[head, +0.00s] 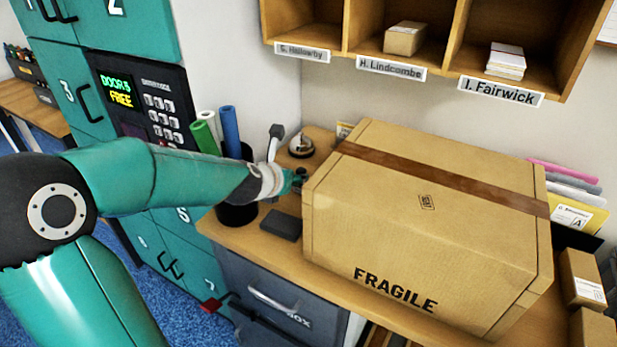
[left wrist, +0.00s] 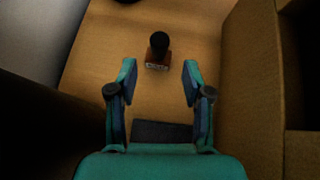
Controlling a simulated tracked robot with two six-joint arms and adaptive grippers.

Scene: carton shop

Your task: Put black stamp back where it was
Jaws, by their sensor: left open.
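The black stamp (left wrist: 158,44), a dark knob on a brown base with a pale label, stands upright on the wooden desk in the left wrist view. My left gripper (left wrist: 158,74) is open, its fingertips on either side just short of the stamp, with nothing between its fingers. In the head view the left gripper (head: 298,181) is low over the desk beside the big carton's left end; I cannot clearly tell the stamp from the fingers there. A dark flat pad (head: 281,224) lies on the desk; it also shows below the fingers in the left wrist view (left wrist: 160,131). My right gripper is not in view.
The large FRAGILE carton (head: 425,225) fills the desk close right of the gripper. A black holder (head: 237,214) with rolled tubes stands left. A round bell-like object (head: 301,146) sits behind. Pigeonholes (head: 430,75) hang above. Little desk is free around the pad.

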